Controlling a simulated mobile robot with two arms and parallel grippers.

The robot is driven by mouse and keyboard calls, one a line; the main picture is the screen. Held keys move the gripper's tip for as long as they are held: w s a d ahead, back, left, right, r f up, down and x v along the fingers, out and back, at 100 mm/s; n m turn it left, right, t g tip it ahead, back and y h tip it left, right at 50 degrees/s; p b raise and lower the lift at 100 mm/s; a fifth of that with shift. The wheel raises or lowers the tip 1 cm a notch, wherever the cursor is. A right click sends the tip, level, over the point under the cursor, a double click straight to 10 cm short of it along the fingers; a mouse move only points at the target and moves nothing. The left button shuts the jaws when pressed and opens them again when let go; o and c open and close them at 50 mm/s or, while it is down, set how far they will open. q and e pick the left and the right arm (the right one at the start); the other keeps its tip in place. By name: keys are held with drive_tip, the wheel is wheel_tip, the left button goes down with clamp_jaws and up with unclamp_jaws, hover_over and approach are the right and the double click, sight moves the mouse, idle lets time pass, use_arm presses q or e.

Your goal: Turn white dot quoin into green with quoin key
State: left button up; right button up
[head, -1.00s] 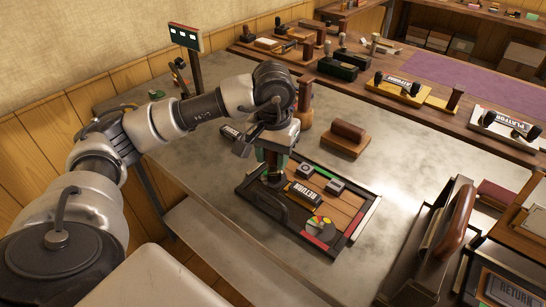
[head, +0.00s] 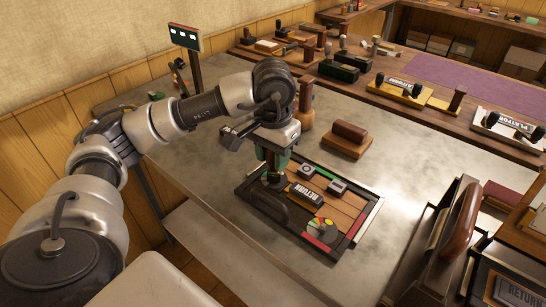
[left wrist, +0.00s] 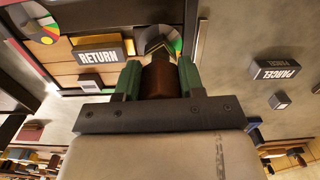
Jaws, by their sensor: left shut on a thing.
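My left gripper (head: 272,163) has its green fingers shut on the brown handle of the quoin key. In the left wrist view the handle (left wrist: 160,80) shows between the fingers. The key points down over a quoin dial (left wrist: 172,42) at one end of the dark-framed forme (head: 340,243); its tip looks to be at the dial, but seating cannot be told. The key and fingers hide most of that dial. A second quoin dial (head: 321,229), with coloured sectors, lies uncovered near the forme's front right; it also shows in the left wrist view (left wrist: 38,25). My right gripper is out of view.
A RETURN block (head: 306,193) and two small dark blocks lie in the forme. A brown-handled block (head: 347,137) and a wooden-handled tool (head: 305,103) stand behind it. Racks crowd the right. Bare metal bench (head: 400,155) is free between.

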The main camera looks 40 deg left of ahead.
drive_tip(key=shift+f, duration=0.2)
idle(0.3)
use_arm(q)
drive_tip(key=shift+m+b, duration=0.75)
drive_tip(key=shift+m, duration=0.35)
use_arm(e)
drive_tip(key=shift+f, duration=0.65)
use_arm(q)
drive_tip(key=shift+m, duration=0.4)
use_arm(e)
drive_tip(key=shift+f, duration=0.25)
use_arm(q)
drive_tip(key=shift+a+m+b, duration=0.1)
drive_tip(key=shift+m+b, duration=0.75)
drive_tip(key=shift+m, duration=0.05)
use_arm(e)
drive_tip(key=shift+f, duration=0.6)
use_arm(q)
drive_tip(key=shift+m, duration=0.3)
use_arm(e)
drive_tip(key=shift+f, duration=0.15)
